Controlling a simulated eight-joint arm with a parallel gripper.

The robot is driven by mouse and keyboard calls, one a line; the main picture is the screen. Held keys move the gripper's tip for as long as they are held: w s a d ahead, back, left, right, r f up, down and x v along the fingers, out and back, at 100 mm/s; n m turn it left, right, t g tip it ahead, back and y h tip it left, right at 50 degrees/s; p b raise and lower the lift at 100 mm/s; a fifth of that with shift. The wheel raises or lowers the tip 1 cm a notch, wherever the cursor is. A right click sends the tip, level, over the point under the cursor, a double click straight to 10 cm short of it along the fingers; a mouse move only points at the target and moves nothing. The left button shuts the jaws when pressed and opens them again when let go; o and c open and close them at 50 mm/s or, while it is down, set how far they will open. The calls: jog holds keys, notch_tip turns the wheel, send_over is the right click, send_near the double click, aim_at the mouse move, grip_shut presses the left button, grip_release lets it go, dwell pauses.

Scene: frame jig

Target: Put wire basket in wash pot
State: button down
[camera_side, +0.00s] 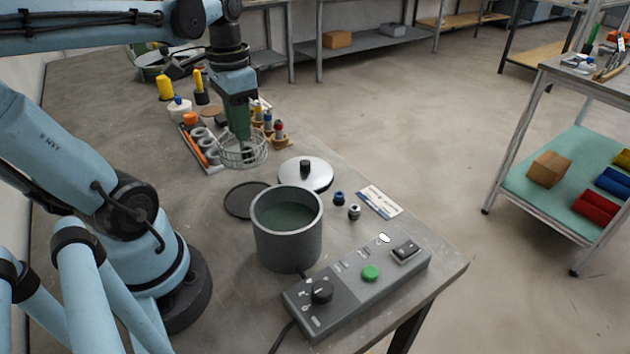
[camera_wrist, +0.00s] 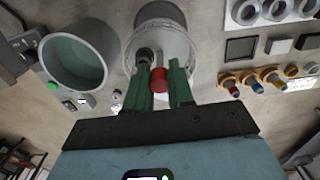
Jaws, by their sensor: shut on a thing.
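The wire basket (camera_side: 245,157) is a round, pale mesh basket, beside the parts tray in the side view. My gripper (camera_side: 241,137) points down into it, with green fingers shut on it. In the wrist view my gripper (camera_wrist: 162,68) has a red piece (camera_wrist: 158,79), apparently the basket's grip, between its fingers; the thin wires are hard to make out. The wash pot (camera_side: 287,228) is a grey, open-topped cylinder with dark greenish liquid inside. It stands apart from the basket, nearer the side camera, and shows at upper left in the wrist view (camera_wrist: 105,62).
A metal lid (camera_side: 318,174) with a dark knob and a black disc (camera_side: 241,202) lie between basket and pot. A control box (camera_side: 350,290) with a green button stands in front of the pot. A tray (camera_side: 217,166) of rings and colourful-handled tools (camera_side: 279,130) flank the basket.

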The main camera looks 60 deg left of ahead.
jog(key=d+r+m, duration=0.4)
jog(key=d+m, duration=0.2)
jog(key=d, duration=1)
jog(key=shift+w+a+f, duration=0.1)
jog(key=shift+a+f, duration=0.05)
jog(key=shift+f, duration=0.95)
jog(key=shift+w+a+f, duration=0.1)
jog(key=shift+f, duration=1)
jog(key=shift+f, duration=4.9)
jog(key=shift+f, duration=0.1)
jog(key=c, duration=0.9)
grip_release()
